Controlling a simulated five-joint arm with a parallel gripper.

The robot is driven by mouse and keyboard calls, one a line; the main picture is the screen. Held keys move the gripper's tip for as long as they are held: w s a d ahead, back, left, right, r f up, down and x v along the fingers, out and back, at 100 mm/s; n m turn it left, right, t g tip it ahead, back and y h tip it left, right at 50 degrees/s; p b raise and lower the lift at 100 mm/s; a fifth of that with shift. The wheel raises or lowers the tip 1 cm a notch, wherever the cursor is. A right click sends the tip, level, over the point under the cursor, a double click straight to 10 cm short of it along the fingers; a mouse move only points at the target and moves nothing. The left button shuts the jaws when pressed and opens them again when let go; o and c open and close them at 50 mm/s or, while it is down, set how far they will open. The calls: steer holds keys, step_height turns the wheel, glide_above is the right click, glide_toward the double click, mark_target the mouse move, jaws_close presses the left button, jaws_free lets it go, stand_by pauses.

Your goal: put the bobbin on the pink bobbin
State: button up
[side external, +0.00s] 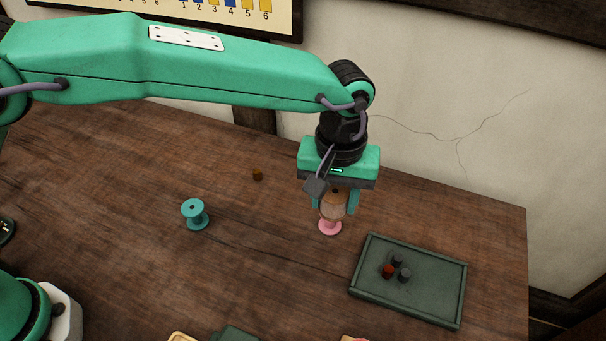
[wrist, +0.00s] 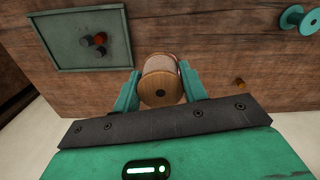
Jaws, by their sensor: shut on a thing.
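My gripper (side external: 335,202) points down and is shut on a wooden bobbin (side external: 333,206) with a pale, pinkish-tan winding. In the wrist view the bobbin (wrist: 161,82) sits between the two teal fingers, its round wooden end with a dark centre hole facing the camera. The pink bobbin (side external: 330,227) is directly below the held bobbin in the side view; its pink lower flange shows on the table. Its upper part is hidden, and I cannot tell whether the two bobbins touch.
A green tray (side external: 360,288) with several small dark and reddish pieces lies to the right. A teal bobbin (side external: 195,214) stands to the left, and a small brown piece (side external: 257,174) lies farther back. Some items show at the front edge. The table between is clear.

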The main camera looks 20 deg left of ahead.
steer(key=w+f, duration=0.1)
steer(key=w+a+f, duration=0.1)
steer(key=w, duration=0.1)
steer(key=w+f, duration=0.1)
steer(key=w, duration=0.1)
steer(key=shift+w+a+f, duration=0.15)
steer(key=shift+a, duration=0.2)
steer(key=shift+f, duration=2)
steer(key=shift+f, duration=0.1)
steer(key=o, duration=1)
steer(key=shift+c, duration=0.2)
step_height(320, 180, up, 12)
